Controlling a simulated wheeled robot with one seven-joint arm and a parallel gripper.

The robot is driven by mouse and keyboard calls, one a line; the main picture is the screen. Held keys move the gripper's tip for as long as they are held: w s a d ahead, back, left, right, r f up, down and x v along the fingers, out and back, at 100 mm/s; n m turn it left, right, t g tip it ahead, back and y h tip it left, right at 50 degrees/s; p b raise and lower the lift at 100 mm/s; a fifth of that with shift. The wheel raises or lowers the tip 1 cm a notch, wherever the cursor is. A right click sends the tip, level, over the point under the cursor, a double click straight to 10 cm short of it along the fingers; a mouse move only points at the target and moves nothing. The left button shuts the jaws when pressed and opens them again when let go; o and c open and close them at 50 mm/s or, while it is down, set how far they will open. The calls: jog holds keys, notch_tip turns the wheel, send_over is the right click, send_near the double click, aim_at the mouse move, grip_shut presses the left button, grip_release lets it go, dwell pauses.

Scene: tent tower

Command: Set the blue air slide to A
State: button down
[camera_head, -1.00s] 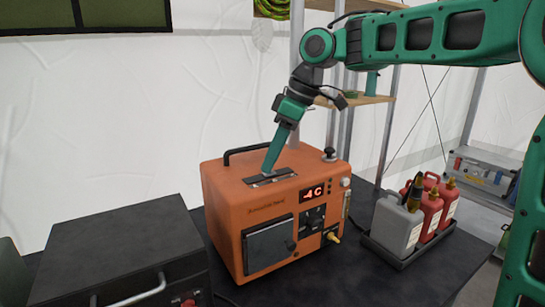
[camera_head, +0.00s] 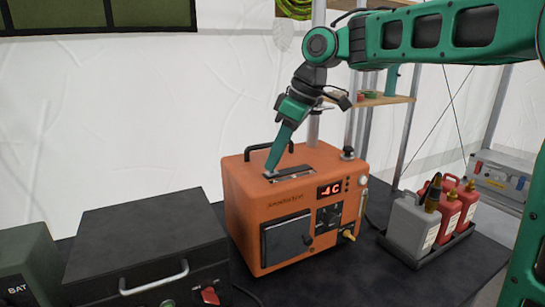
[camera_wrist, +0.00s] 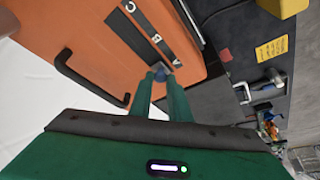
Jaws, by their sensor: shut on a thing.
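The orange heater (camera_head: 290,200) stands on the dark table, with a dark slot plate (camera_head: 291,174) on its top. My gripper (camera_head: 270,171) points down at the left end of that plate. In the wrist view, my gripper (camera_wrist: 160,77) is shut on the blue air slide (camera_wrist: 160,71), a small blue knob mostly hidden between the fingertips. The slide sits at the near end of the slot, beside the nearest letter mark (camera_wrist: 177,64), which looks like A but is small. Other letter marks run along the strip away from the gripper.
A black handle (camera_head: 268,147) arches behind the slot. A black case (camera_head: 145,245) stands left of the heater. A tray (camera_head: 425,258) with grey and red canisters stands right. Shelves (camera_head: 385,100) rise behind. The heater display reads about -4 C.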

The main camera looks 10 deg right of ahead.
jog(key=shift+a, duration=0.15)
jog(key=c, duration=1.7)
grip_release()
jog(key=shift+o, duration=0.2)
jog(key=v, duration=1)
jog(key=shift+r, duration=0.3)
